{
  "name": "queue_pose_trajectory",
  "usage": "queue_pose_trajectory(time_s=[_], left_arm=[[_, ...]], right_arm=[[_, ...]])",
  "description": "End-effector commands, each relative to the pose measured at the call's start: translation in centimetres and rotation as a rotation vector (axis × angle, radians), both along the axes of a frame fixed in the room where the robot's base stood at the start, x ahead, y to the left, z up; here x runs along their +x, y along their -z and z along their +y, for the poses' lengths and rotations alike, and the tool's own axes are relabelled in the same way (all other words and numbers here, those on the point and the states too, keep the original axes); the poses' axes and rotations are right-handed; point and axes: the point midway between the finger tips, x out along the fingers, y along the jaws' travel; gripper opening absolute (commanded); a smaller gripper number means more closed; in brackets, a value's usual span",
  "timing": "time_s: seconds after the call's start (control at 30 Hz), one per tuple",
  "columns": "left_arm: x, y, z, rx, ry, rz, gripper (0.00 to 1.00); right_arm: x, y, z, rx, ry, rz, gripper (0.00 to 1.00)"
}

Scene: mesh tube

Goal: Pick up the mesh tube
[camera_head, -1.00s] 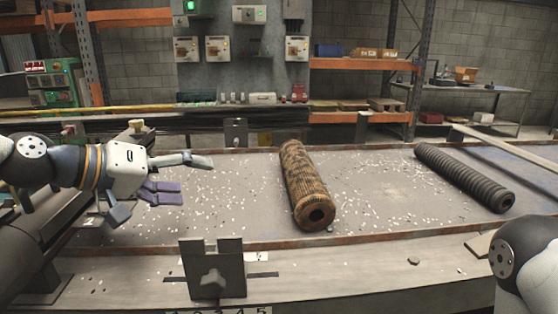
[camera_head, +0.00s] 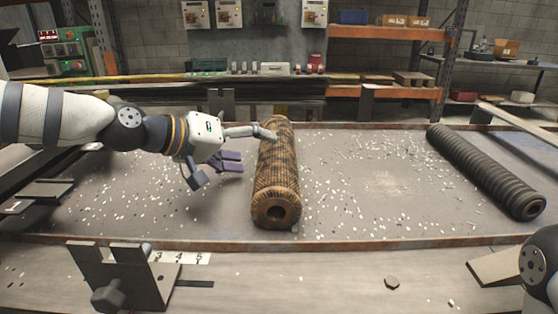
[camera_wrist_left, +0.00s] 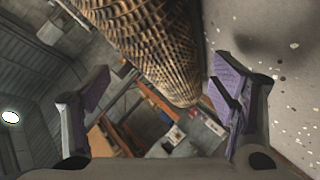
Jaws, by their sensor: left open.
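The mesh tube (camera_head: 277,180), rusty brown with a scaly mesh surface and a dark hole in its near end, lies lengthwise on the grey table. My left gripper (camera_head: 254,147) is at its left side, fingers pointing right. The upper finger reaches over or against the tube's far half, and the purple-padded lower fingers are just left of it. In the left wrist view the tube (camera_wrist_left: 150,45) shows ahead between the two spread fingers; I cannot tell whether either touches it. My right gripper is out of view; only part of my right arm shows at lower right.
A black ribbed tube (camera_head: 485,172) lies on the right of the table (camera_head: 370,205). Small white chips are scattered about. A raised rusty edge (camera_head: 360,241) runs along the front, with a dark bracket (camera_head: 125,278) before it.

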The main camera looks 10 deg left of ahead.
Motion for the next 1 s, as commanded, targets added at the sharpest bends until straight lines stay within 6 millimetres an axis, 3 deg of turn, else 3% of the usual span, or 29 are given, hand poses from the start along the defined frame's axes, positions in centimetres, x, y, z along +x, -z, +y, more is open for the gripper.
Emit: queue_pose_trajectory(time_s=[0.03,0.13,0.43,0.67,0.87,0.93,0.97,1.0], left_arm=[[0.7,1.2,-0.7,0.003,0.003,0.01,0.79],[2.0,1.9,-1.8,0.003,0.002,0.008,0.79],[2.6,1.6,-2.4,0.002,0.002,0.0,0.79],[2.6,1.6,-2.4,0.002,0.002,0.0,0.27],[2.6,1.4,-2.4,0.0,0.001,-0.004,0.23],[2.6,0.8,-2.4,0.001,0.002,-0.006,0.23],[2.6,0.3,-2.4,0.001,0.002,-0.008,0.16],[2.6,-0.6,-2.4,0.001,0.001,-0.011,0.16]], right_arm=[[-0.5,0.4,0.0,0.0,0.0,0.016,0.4],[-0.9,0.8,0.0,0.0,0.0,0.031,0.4],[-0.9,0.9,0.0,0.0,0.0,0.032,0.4],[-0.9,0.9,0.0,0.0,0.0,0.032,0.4],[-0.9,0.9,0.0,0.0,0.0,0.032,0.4],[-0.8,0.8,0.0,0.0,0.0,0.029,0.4],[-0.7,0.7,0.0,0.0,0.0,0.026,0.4],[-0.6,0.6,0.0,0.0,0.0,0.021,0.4]])
